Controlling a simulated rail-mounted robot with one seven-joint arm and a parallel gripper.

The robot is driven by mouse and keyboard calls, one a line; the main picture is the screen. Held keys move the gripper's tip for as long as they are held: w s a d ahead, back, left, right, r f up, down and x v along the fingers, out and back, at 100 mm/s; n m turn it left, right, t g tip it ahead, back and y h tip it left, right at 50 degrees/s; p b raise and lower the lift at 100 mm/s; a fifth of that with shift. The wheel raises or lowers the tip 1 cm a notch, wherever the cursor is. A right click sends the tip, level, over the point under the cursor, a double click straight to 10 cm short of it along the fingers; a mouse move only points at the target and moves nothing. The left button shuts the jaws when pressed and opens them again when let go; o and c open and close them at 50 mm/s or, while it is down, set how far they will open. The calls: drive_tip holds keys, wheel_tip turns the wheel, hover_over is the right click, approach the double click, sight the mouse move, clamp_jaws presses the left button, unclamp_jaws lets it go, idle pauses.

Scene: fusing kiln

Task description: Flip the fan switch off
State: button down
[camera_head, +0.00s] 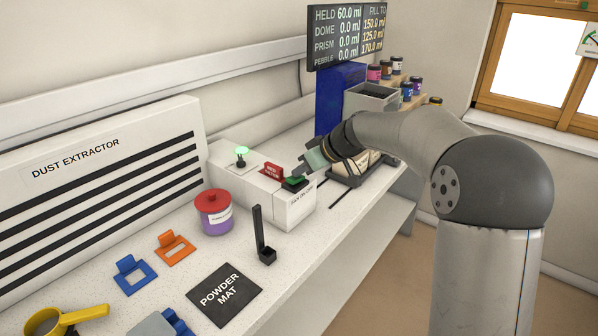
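A white control box (297,209) stands on the bench in front of the dust extractor. It has a small label on its front face that is too small to read surely, perhaps naming the fan. A green switch (295,183) sits on top of the box; its tilt cannot be told. A glowing green lamp or knob (241,152) stands on a white base farther left. My gripper (304,171) reaches in from the right, just above and right of the green switch. Contact and finger opening cannot be told.
A red sign (272,171) stands just left of the switch. A red-lidded purple jar (214,213) and a black upright holder (264,245) are nearby. The dust extractor (100,190) fills the left. A powder mat (223,291) lies in front. A blue panel (331,100) stands behind.

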drive_tip(key=shift+d, duration=0.1)
drive_tip(key=shift+w+r, duration=0.15)
drive_tip(key=shift+r, duration=0.2)
drive_tip(key=r+p, duration=0.2)
drive_tip(key=r, duration=0.1)
drive_tip(key=shift+w+d+r, duration=0.15)
drive_tip(key=shift+w, duration=0.05)
drive_tip(key=b+v, duration=0.2)
drive_tip(key=v, duration=0.8)
drive_tip(key=shift+w+d, duration=0.25)
drive_tip(key=shift+w, duration=0.05)
